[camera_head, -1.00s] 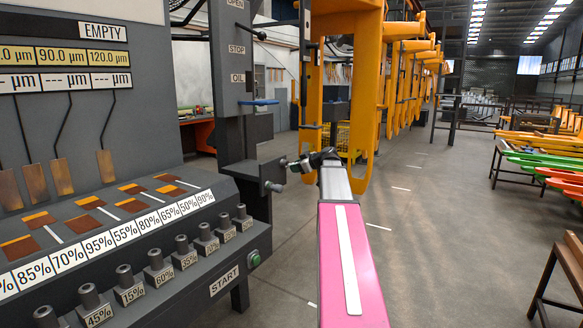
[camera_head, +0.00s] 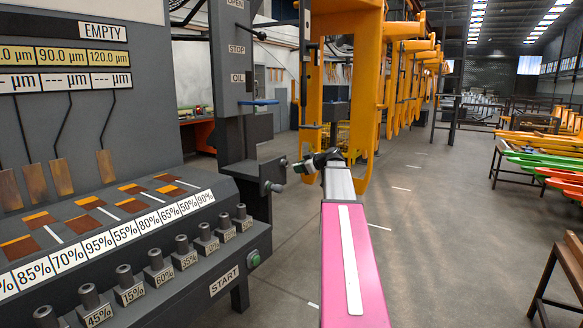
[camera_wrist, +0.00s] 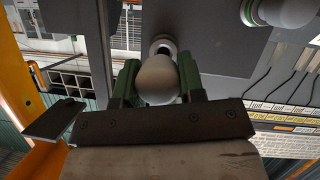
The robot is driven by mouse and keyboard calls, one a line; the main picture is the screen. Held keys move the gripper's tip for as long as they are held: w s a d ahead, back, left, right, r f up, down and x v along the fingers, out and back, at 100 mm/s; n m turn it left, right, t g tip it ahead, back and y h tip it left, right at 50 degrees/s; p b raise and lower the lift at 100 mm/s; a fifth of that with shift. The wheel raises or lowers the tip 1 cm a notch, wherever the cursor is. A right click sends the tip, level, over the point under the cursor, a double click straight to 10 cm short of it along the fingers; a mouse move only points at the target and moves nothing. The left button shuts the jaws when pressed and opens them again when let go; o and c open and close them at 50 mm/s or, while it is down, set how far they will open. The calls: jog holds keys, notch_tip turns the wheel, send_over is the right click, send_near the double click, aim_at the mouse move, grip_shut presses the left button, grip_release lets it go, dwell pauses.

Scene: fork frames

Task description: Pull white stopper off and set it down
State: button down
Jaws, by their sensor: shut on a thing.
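The white stopper (camera_wrist: 157,82), a pale rounded knob, sits between the green fingers of my gripper (camera_wrist: 156,88) in the wrist view. My gripper is shut on it. Just beyond the stopper is a round ringed fitting (camera_wrist: 163,46) on a grey panel. The stopper overlaps the fitting in this view, so I cannot tell how wide the gap is. In the head view my gripper (camera_head: 302,166) is small, at the end of my pink arm, right of the dark machine column. The stopper is too small there to make out clearly.
A second pale rounded knob (camera_wrist: 285,12) shows at the top right of the wrist view. The grey machine with labelled buttons (camera_head: 160,272) fills the left of the head view. A yellow frame (camera_head: 372,90) stands behind my gripper. Open floor (camera_head: 440,240) lies to the right.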

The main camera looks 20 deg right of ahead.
jog(key=shift+s+d, duration=1)
jog(key=shift+s, duration=0.3)
